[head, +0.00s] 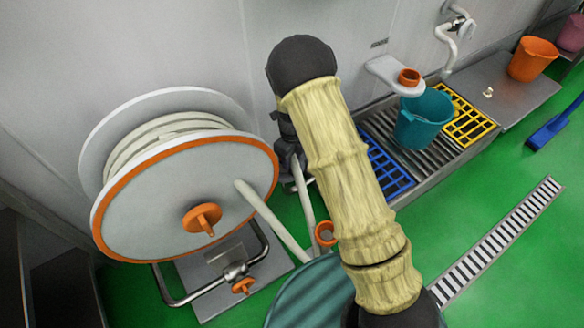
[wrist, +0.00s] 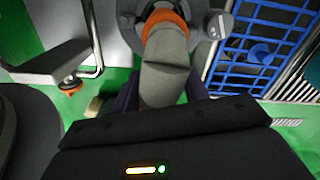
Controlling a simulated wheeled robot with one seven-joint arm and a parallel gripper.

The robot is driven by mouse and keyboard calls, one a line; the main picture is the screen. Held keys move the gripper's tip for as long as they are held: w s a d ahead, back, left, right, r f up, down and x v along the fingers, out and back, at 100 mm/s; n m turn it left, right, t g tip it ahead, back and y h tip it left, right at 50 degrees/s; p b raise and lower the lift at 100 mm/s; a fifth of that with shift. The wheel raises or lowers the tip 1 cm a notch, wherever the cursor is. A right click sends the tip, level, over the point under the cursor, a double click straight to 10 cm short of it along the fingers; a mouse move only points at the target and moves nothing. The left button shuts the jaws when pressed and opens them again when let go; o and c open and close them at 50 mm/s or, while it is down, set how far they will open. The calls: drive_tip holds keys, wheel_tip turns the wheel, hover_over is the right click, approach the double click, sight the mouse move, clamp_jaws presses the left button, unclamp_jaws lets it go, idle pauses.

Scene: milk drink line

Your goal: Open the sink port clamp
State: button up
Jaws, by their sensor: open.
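The wrist view shows a grey pipe-like piece (wrist: 165,68) with an orange collar (wrist: 165,20) at its top. Around the collar is a round grey fitting with a side knob (wrist: 220,25), which looks like the sink port clamp; whether it is closed is unclear. My gripper (wrist: 160,98) is open, its dark fingers partly visible on either side of the grey piece. I cannot tell whether they touch it. In the head view an orange ring (head: 325,233) shows beside my arm, possibly the same collar. My arm hides most of the area around it.
A large hose reel (head: 160,205) on a metal stand is at the left. A teal bucket (head: 422,120) sits in the sink between a blue grid (head: 383,165) and a yellow grid (head: 466,115). A dark teal round container (head: 305,295) is below my arm.

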sight(292, 165)
wheel_tip(292, 165, down, 4)
drive_tip(key=shift+f+b, duration=0.1)
drive_tip(key=shift+b, duration=0.5)
clamp_jaws()
